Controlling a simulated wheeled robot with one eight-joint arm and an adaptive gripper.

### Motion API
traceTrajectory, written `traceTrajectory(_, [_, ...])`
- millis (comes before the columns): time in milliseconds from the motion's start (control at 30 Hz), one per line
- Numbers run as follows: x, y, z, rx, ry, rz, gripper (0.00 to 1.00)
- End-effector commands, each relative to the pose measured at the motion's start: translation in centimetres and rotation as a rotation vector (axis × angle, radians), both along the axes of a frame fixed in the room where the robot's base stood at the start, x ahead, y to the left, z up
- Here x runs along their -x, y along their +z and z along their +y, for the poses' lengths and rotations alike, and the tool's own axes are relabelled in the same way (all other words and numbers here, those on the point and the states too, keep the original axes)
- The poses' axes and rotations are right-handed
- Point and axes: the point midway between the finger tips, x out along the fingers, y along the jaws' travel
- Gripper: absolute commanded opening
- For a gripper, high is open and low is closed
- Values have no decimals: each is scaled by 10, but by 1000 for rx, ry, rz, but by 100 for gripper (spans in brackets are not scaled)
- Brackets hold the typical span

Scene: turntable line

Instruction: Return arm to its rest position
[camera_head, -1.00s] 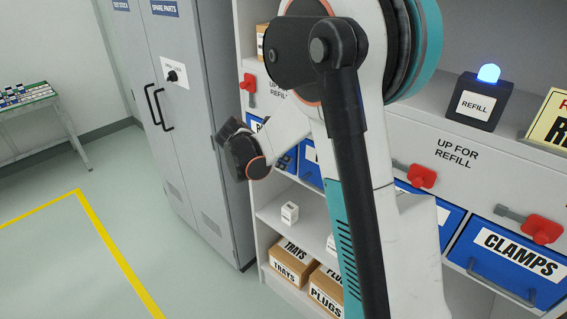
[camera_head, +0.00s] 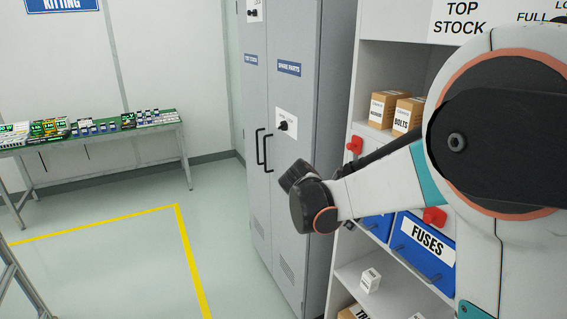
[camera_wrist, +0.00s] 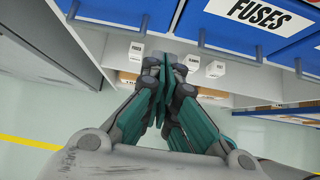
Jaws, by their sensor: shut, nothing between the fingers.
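My arm fills the right side of the head view, with its wrist end in front of the grey cabinet and the shelf unit. My gripper (camera_wrist: 165,65) shows in the wrist view, its fingers together with nothing between them. It points toward the shelf below the blue bins and appears apart from everything around it. In the head view the fingers are not clearly visible behind the dark wrist joint.
A grey cabinet (camera_head: 270,200) stands left of the shelf unit. A blue FUSES bin (camera_head: 424,252) is beside my arm, with a small white box (camera_head: 370,280) on the shelf below. A green-topped table (camera_head: 160,130) stands far left. Floor with yellow lines (camera_head: 190,250) is clear.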

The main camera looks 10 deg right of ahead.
Motion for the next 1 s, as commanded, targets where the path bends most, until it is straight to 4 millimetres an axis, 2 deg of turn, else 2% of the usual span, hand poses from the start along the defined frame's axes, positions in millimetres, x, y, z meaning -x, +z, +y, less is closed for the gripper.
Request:
traceTrajectory(167, [21, 9, 3, -92, -80, -105, 0])
traceTrajectory(533, [104, 28, 27, -493, -467, -481, 0])
traceTrajectory(733, [150, 28, 45, -718, -722, -650, 0])
traceTrajectory(1000, [209, 18, 71, -1024, -1115, -830, 0])
